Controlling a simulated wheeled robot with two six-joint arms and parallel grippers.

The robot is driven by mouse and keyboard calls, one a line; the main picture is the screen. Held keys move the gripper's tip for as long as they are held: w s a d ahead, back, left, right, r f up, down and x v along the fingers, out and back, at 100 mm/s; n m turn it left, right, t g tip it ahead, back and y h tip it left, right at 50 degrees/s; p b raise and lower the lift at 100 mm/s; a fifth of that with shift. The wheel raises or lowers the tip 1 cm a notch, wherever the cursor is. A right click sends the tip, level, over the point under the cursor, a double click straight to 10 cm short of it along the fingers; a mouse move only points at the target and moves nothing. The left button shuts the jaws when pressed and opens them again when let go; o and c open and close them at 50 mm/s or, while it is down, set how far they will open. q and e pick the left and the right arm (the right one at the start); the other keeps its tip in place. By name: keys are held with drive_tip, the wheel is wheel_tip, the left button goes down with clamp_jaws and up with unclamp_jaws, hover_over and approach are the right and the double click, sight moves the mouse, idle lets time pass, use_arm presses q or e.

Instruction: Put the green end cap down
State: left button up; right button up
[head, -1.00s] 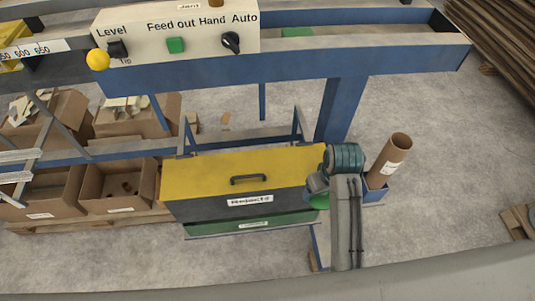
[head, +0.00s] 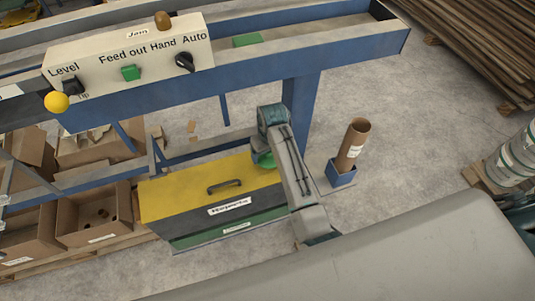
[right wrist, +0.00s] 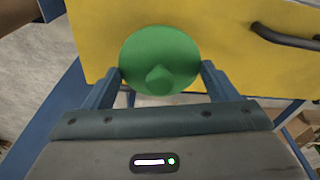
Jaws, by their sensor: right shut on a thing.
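The green end cap (head: 264,160) is a round disc with a small knob at its middle. In the head view it is partly hidden by my right arm and shows over the back right corner of the yellow lid (head: 187,193). In the right wrist view the green end cap (right wrist: 160,50) sits between the two fingers of my right gripper (right wrist: 160,76), which is shut on it. The yellow lid (right wrist: 215,25) shows behind the cap; I cannot tell how far above it the cap is. My left gripper is not in view.
The lid has a dark handle (head: 225,186). A brown cardboard tube (head: 354,140) stands in a blue holder (head: 340,175) right of my arm. A blue frame with a control panel (head: 128,60) runs behind. Open cardboard boxes (head: 92,215) stand at the left.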

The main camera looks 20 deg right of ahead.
sight(268, 157)
drive_tip(key=shift+w+f+p, duration=0.2)
drive_tip(key=shift+p, duration=0.2)
wheel_tip(268, 157, down, 2)
drive_tip(key=shift+f+p, duration=0.2)
drive_tip(key=shift+p, duration=0.4)
drive_tip(key=shift+f, duration=0.4)
drive_tip(key=shift+f, duration=0.1)
drive_tip(key=o, duration=0.9)
drive_tip(key=r+b, duration=0.1)
drive_tip(key=r, duration=0.2)
drive_tip(key=r+b, duration=0.1)
drive_tip(key=r, duration=0.3)
drive_tip(key=s+r+b, duration=0.1)
drive_tip(key=r+b, duration=0.1)
drive_tip(key=r, duration=0.2)
drive_tip(key=shift+d, duration=0.1)
drive_tip(key=shift+s+r, duration=0.15)
drive_tip(key=shift+r, duration=0.45)
